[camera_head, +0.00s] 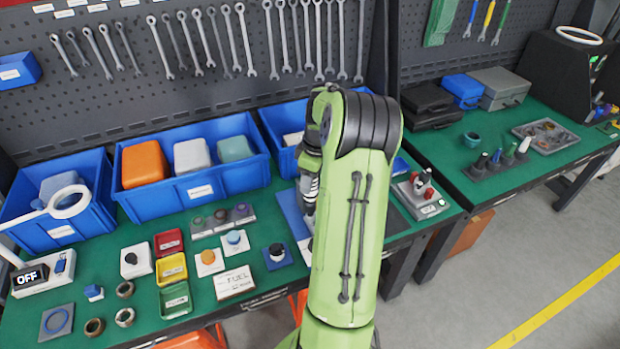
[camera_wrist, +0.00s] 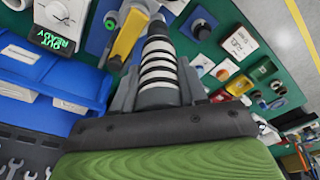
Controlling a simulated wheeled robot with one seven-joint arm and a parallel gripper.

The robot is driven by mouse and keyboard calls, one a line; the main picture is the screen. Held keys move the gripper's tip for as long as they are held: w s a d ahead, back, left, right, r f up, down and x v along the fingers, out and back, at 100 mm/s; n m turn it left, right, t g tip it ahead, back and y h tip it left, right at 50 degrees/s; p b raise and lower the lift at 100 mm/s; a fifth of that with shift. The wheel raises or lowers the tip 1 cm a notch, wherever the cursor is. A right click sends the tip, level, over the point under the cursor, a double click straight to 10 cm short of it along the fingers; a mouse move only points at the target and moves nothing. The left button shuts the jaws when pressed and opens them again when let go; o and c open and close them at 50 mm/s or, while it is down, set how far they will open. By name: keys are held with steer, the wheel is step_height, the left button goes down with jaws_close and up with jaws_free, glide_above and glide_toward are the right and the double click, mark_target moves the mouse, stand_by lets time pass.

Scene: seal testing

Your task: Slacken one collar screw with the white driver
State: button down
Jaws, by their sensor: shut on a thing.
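My gripper (camera_wrist: 158,92) is shut on a dark handle with white bands (camera_wrist: 159,58), which looks like the white driver. The handle points away from the wrist camera, and its far end is hard to make out. In the head view my gripper (camera_head: 309,200) is low over the bench behind my green arm, and a grey and dark banded part shows there. A collar screw cannot be picked out in either view. My arm hides part of the bench.
Blue bins (camera_head: 192,200) line the back of the green bench. Small red, yellow and green trays (camera_head: 173,270) and switch blocks (camera_head: 277,256) lie at left. A block with red knobs (camera_head: 420,196) is right of my arm. A rack of coloured handles (camera_head: 497,170) stands on the right bench.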

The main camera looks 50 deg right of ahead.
steer(key=shift+f+b, duration=0.65)
steer(key=shift+f, duration=0.3)
stand_by(0.9)
steer(key=shift+r, duration=0.15)
stand_by(0.3)
steer(key=shift+r+p, duration=3)
steer(key=shift+r, duration=0.6)
steer(key=shift+f, duration=0.1)
